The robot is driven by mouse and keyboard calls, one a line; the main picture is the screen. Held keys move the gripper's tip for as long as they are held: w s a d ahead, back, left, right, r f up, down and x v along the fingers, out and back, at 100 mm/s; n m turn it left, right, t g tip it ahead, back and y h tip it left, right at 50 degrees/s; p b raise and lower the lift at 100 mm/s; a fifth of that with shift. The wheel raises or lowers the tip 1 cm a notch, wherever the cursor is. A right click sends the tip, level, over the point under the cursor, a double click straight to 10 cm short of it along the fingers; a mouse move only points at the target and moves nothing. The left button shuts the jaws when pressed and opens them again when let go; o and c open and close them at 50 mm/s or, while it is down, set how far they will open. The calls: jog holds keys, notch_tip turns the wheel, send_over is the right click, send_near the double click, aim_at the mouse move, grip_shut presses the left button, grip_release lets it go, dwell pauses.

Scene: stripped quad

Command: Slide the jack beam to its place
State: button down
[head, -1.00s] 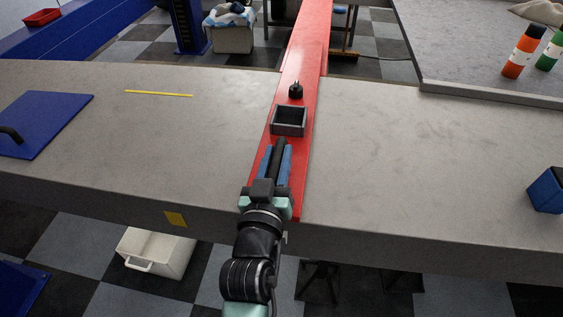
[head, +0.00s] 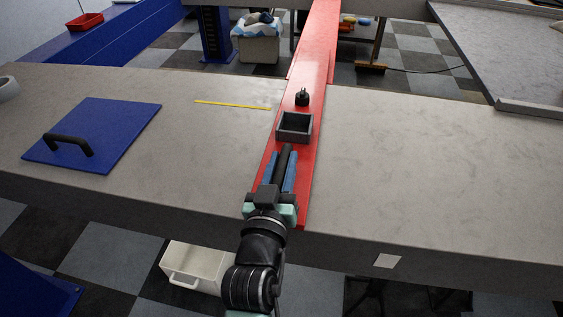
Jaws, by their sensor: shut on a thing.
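The jack beam is a long red beam (head: 315,50) running from the grey slab's near edge, across it, and away over the gap to the back. On its near end lie a dark bar (head: 287,158), a dark square open box (head: 295,127) and a small black knob (head: 302,97). My gripper (head: 281,165) is over the near end, with its blue fingers shut on the dark bar. The fingers hide much of the bar. A yellow line (head: 232,105) on the slab has its right end close beside the beam's left edge.
The grey slab (head: 440,170) is clear right of the beam. A blue plate (head: 105,135) with a black handle lies on its left. A raised grey surface (head: 510,60) stands at the back right. A white bin (head: 200,262) is on the floor below, and a blue post (head: 215,35) stands beyond.

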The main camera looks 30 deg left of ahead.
jog(key=shift+a, duration=0.15)
jog(key=c, duration=0.7)
grip_release()
jog(key=shift+s+d, duration=0.1)
jog(key=shift+d, duration=0.1)
jog(key=v, duration=1.2)
jog(key=shift+s+d, duration=0.1)
jog(key=shift+s, duration=0.3)
